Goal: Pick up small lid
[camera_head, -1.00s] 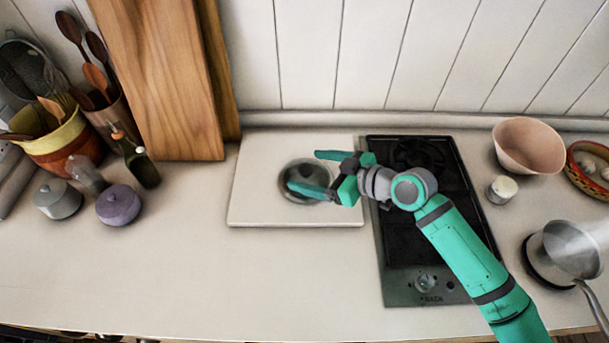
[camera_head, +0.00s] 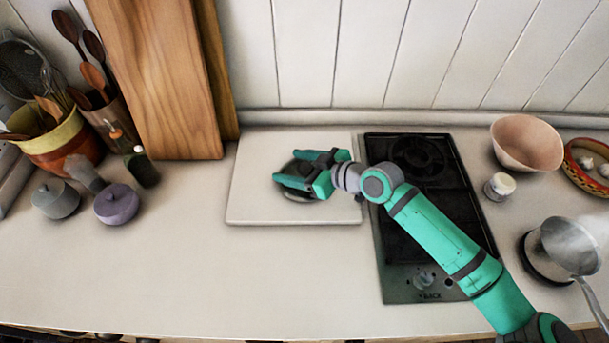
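The small lid (camera_head: 290,168) is a dark, round, glassy disc on the white board (camera_head: 250,205). Most of it is hidden under my gripper (camera_head: 290,174). My gripper reaches in from the right, with its two teal fingers apart, one over the far side of the lid and one over the near side. The gap between the fingers is over the lid. I cannot tell whether the fingers touch it or how high above it they are.
The black cooktop (camera_head: 420,210) is right of the board. A pink bowl (camera_head: 526,145), a small jar (camera_head: 499,187) and a steaming pot (camera_head: 568,245) stand further right. Lidded pots, one purple (camera_head: 116,205), stand at left. The front counter is clear.

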